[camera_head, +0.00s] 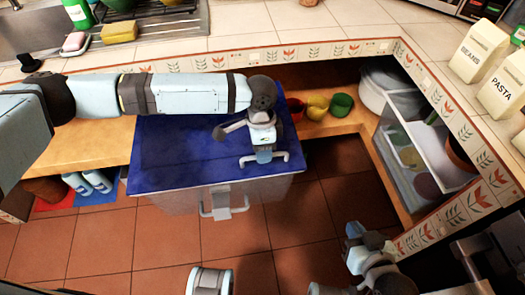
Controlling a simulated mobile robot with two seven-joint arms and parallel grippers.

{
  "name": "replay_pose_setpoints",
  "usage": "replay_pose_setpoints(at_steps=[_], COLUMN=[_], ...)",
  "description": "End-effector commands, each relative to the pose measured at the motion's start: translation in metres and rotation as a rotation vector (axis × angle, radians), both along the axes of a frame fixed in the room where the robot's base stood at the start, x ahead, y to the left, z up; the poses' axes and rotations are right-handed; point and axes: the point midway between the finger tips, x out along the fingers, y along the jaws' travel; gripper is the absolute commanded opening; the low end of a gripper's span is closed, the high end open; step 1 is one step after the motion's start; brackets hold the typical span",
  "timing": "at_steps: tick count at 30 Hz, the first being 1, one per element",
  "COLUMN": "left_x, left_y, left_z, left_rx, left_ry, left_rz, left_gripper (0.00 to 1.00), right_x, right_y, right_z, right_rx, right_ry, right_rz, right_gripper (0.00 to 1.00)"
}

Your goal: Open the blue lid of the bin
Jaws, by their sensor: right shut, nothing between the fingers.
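The blue lid (180,150) lies flat across the top of the pale grey bin (170,206), below the counter. A white bar handle (281,158) is at the lid's right front edge. My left arm reaches across above the lid. My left gripper (264,156) points down at this bar, with its pale blue fingertips over the bar's middle. Whether they are closed around it is not clear. A second white handle or latch (217,212) is on the bin's front. My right gripper (354,230) is shut and empty, low at the right, apart from the bin.
Red, yellow and green cups (317,107) stand on the shelf right of the bin. An open-fronted cabinet (425,160) is at the right. Blue-and-white bottles (98,180) stand at the left. The tiled floor (150,240) before the bin is largely clear.

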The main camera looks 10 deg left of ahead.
Motion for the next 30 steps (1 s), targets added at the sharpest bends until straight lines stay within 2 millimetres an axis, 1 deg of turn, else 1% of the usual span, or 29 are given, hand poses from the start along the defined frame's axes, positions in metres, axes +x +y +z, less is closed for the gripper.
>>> replay_pose_setpoints(at_steps=[3, 10, 11, 12, 14, 15, 16, 23, 26, 30], left_x=[-0.001, -0.001, -0.001, -0.001, -0.001, -0.001, -0.001, -0.001, 0.0, 0.003], left_y=[-0.001, -0.001, -0.001, -0.001, -0.001, -0.001, -0.001, 0.0, 0.0, 0.001], left_z=[-0.005, -0.005, -0.005, -0.005, -0.005, -0.005, -0.005, -0.003, 0.002, 0.018], left_rx=[-0.001, -0.001, -0.001, -0.001, -0.001, -0.001, -0.001, -0.002, -0.004, -0.016], left_ry=[-0.001, -0.001, -0.001, -0.001, -0.001, -0.001, -0.001, 0.002, 0.011, 0.047], left_rz=[0.0, 0.0, 0.0, 0.0, 0.0, 0.0, 0.0, 0.0, 0.001, 0.003], left_gripper=[0.38, 0.38, 0.36, 0.27, 0.13, 0.04, 0.0, 0.0, 0.0, 0.0], right_x=[0.0, 0.0, 0.0, 0.0, 0.0, 0.0, 0.0, 0.0, 0.0, 0.0], right_y=[0.0, 0.0, -0.001, -0.001, -0.001, -0.001, -0.001, -0.002, -0.002, -0.004], right_z=[-0.001, -0.001, -0.001, -0.001, -0.001, -0.001, -0.001, 0.0, 0.005, 0.016], right_rx=[0.0, -0.001, -0.001, -0.002, -0.002, -0.003, -0.003, -0.004, -0.007, -0.023], right_ry=[0.001, 0.001, 0.001, 0.001, 0.0, 0.0, 0.0, 0.0, 0.001, 0.008], right_rz=[0.001, 0.001, 0.001, 0.0, 0.0, -0.001, -0.001, -0.001, -0.002, -0.003], right_gripper=[0.0, 0.0, 0.0, 0.0, 0.0, 0.0, 0.0, 0.0, 0.0, 0.0])
